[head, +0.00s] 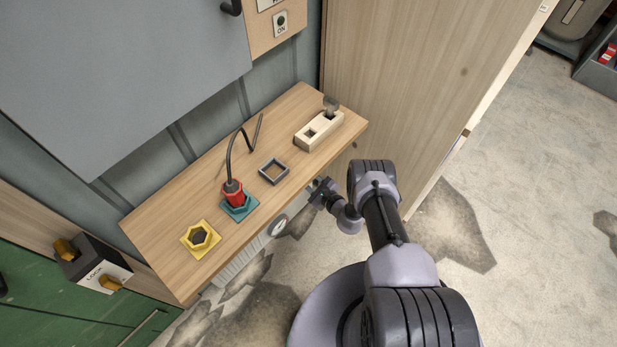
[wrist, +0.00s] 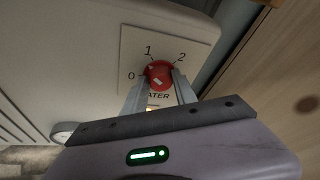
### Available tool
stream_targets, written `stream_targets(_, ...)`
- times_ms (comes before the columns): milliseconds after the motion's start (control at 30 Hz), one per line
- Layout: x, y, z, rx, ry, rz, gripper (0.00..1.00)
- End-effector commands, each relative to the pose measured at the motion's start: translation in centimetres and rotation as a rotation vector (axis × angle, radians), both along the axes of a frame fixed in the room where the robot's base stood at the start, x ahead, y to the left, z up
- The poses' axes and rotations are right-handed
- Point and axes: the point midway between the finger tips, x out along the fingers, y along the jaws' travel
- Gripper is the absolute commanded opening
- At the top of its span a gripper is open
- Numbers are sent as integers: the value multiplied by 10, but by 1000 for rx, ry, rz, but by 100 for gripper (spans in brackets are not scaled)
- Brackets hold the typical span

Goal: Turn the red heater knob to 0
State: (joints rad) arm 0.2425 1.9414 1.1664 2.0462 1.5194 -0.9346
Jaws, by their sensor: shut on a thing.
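The red heater knob (wrist: 158,72) sits on a pale panel (wrist: 185,48) marked 0, 1 and 2 in the wrist view. The 0 is left of the knob, the 1 above it and the 2 at upper right. My gripper (wrist: 159,86) is shut on the knob, one finger on each side. A pale mark shows on the knob's face, but I cannot tell exactly which number it points to. The fingers partly hide the lettering below, of which "ATER" shows. In the head view my gripper (head: 322,191) is beside the shelf's front edge, and the knob is hidden.
A wooden shelf (head: 150,222) is above the white heater (head: 240,268). It carries a red plug-like piece (head: 233,193) on a teal base, a yellow hex piece (head: 200,239), a dark square frame (head: 274,171) and a pale block (head: 318,131). A wooden panel (head: 400,80) stands to the right.

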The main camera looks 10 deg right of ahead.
Motion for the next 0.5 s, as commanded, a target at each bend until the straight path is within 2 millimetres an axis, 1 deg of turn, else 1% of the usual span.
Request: stream_targets(500,0,2,-4,-376,-276,-1,0)
